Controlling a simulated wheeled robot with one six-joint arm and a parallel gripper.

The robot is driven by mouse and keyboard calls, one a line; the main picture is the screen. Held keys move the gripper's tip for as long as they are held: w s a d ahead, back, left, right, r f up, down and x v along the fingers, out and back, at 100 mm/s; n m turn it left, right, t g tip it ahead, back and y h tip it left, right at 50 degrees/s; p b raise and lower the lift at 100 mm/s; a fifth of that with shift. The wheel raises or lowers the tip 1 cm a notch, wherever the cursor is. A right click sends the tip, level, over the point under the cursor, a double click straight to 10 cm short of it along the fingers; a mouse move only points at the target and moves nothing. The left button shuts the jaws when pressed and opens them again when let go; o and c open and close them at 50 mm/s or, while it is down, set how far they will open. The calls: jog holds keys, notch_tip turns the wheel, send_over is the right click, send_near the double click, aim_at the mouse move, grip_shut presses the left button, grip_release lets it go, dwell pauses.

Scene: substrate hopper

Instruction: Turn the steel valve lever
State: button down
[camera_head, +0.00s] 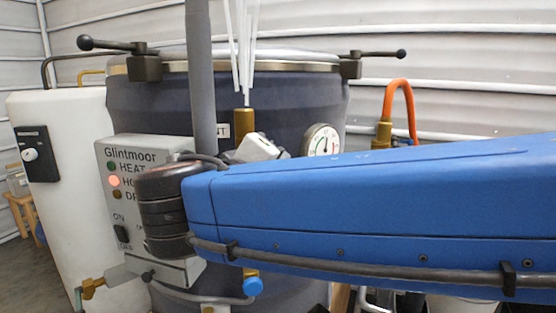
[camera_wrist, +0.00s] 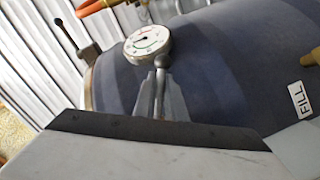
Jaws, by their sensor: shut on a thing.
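My gripper (camera_wrist: 160,85) shows in the wrist view, with its two grey fingers closed around a thin steel bar, the steel valve lever (camera_wrist: 159,92). The lever's upper end shows just below the dial gauge (camera_wrist: 147,41); its lower part is hidden behind the wrist housing. In the head view, a pale grey part of my gripper's wrist (camera_head: 258,148) shows in front of the dark drum, left of the dial gauge (camera_head: 322,141). The fingers and the lever are hidden there behind my blue arm.
The large dark drum (camera_head: 290,100) has a clamped lid with black-knobbed handles (camera_head: 380,54). A Glintmoor control box (camera_head: 130,165) is at its left, beside a white tank (camera_head: 60,130). An orange hose (camera_head: 400,90) rises at right. A blue-handled valve (camera_head: 252,287) sits low.

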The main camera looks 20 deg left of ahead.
dwell(0.4)
jog(key=c, duration=1.8)
grip_release()
